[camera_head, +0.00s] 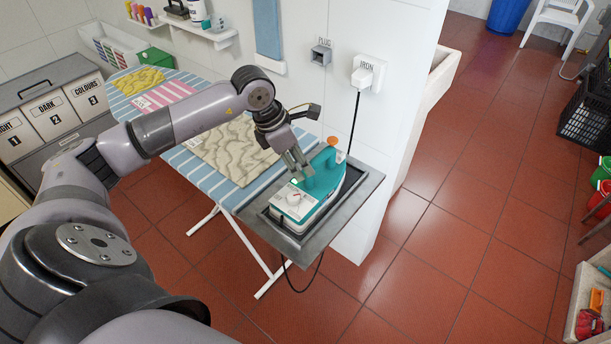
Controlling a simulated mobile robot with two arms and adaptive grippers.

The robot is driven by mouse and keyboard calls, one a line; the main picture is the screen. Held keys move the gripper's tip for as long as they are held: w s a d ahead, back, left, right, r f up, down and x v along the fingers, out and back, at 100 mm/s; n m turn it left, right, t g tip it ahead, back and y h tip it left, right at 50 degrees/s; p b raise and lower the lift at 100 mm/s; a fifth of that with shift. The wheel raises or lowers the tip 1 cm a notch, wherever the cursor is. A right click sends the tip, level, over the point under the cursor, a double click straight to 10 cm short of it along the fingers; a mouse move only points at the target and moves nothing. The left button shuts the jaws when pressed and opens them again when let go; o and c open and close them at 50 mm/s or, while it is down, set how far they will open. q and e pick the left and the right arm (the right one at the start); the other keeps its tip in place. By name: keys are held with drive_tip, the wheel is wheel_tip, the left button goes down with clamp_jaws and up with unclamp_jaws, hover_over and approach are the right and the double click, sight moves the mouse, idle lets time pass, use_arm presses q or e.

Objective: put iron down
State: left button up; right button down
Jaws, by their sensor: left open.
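The teal and white iron (325,177) rests flat in the dark tray (281,236) at the right end of the ironing board. An orange cap shows at its far end and a round dial at its near end. My left gripper (301,172) is open, with its fingers pointing down at the iron's handle. I cannot tell whether the fingers touch the handle. My right gripper is not in view.
The blue-striped ironing board (222,189) carries a patterned cloth (222,150), a pink-striped cloth and a yellow cloth. A black cord runs from the wall plug marked IRON (367,76) down behind the iron. Red tiled floor (450,220) is open to the right.

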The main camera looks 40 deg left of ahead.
use_arm(q)
drive_tip(key=b+v, duration=0.1)
drive_tip(key=v, duration=0.4)
drive_tip(key=shift+s+r, duration=0.1)
drive_tip(key=shift+r, duration=0.1)
drive_tip(key=shift+f, duration=0.1)
